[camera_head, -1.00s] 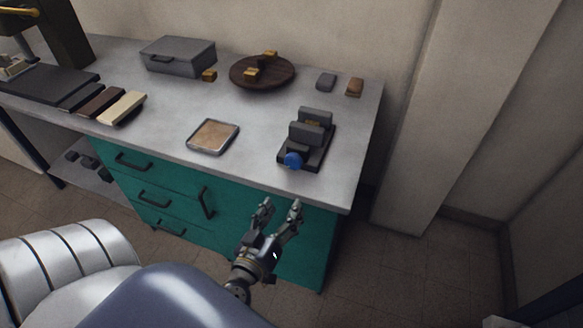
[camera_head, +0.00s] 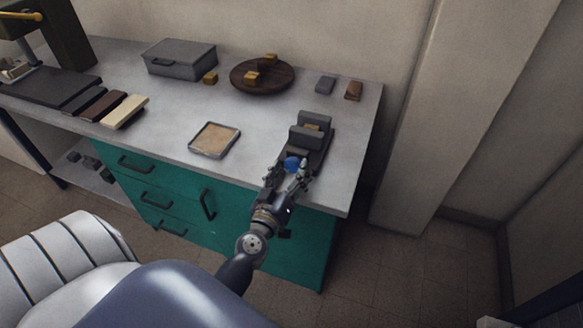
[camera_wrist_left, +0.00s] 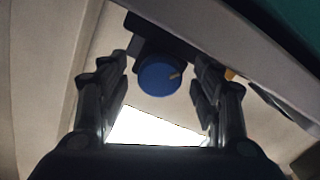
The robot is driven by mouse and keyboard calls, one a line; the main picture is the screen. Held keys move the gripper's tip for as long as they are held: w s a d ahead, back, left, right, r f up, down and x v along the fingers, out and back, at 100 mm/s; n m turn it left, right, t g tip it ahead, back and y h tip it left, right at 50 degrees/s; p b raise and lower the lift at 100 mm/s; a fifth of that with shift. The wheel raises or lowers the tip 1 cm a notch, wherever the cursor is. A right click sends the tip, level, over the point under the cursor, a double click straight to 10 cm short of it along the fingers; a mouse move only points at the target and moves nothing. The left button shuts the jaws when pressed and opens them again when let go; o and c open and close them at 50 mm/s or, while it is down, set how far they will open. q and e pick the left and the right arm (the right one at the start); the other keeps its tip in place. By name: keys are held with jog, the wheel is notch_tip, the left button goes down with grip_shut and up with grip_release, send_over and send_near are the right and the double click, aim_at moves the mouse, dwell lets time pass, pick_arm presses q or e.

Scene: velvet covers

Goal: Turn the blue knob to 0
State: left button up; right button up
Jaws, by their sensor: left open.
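The blue knob (camera_head: 292,164) is on the front end of a dark grey vise-like device (camera_head: 318,143) near the front edge of the counter. In the left wrist view the knob (camera_wrist_left: 159,79) is round, with a tan pointer mark toward its upper right. My left gripper (camera_head: 287,171) is open at the knob. In the left wrist view its two fingers (camera_wrist_left: 160,85) stand on either side of the knob, with a gap on both sides. No scale or 0 mark can be made out. My right gripper is not in view.
The grey counter (camera_head: 260,135) has teal drawers (camera_head: 165,200) below its front edge. A square tray (camera_head: 214,140) lies left of the device. A round wooden board (camera_head: 262,76), a grey case (camera_head: 180,58) and small blocks stand farther back.

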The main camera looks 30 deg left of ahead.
pick_arm(q)
jog(key=shift+w+a, duration=0.15)
jog(key=shift+w, duration=0.25)
jog(key=c, duration=1.1)
